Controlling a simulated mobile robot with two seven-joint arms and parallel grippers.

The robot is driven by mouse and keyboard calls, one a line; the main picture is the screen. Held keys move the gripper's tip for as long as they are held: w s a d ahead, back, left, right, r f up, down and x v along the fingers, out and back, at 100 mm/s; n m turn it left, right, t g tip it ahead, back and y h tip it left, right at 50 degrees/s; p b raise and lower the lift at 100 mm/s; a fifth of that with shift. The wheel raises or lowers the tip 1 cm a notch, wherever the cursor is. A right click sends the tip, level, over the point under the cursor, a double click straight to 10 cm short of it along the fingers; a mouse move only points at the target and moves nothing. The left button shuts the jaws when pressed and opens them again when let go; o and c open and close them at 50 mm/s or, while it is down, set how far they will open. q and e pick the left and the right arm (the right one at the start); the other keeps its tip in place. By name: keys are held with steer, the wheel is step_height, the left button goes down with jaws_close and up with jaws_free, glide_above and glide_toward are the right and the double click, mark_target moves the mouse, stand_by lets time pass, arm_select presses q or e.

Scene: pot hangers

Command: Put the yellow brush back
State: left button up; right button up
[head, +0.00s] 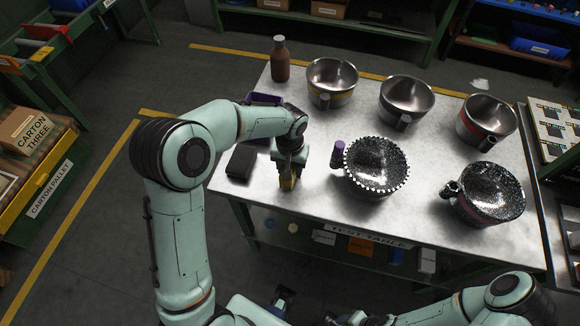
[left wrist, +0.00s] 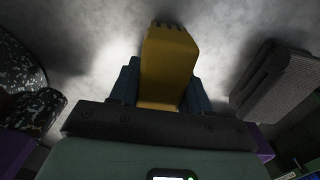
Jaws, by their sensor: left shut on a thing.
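My left gripper (head: 288,182) is shut on the yellow brush (left wrist: 168,62), near the table's left front part. In the left wrist view the brush stands out between the blue fingers (left wrist: 160,85), with the pale tabletop beyond it. In the head view only a small yellow part of the brush (head: 287,183) shows, low at the table surface. I cannot tell whether it touches the table. A purple holder (head: 264,98) is partly hidden behind my left arm. My right gripper (head: 345,319) is at the bottom edge, mostly cut off, and its jaws are unclear.
A dark block (head: 241,161) lies just left of the left gripper. A speckled pot (head: 374,166) with a purple handle is to its right; another speckled pot (head: 488,190) is farther right. Several steel pots and a brown bottle (head: 280,60) stand at the back of the table (head: 312,215).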

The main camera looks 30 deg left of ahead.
arm_select(q)
steer(key=o, duration=1.2)
steer(key=shift+f, duration=0.1)
steer(key=shift+r, duration=0.35)
step_height(320, 180, up, 12)
steer(key=shift+f+p, duration=0.15)
steer(key=shift+p, duration=0.6)
steer(key=shift+s, duration=0.1)
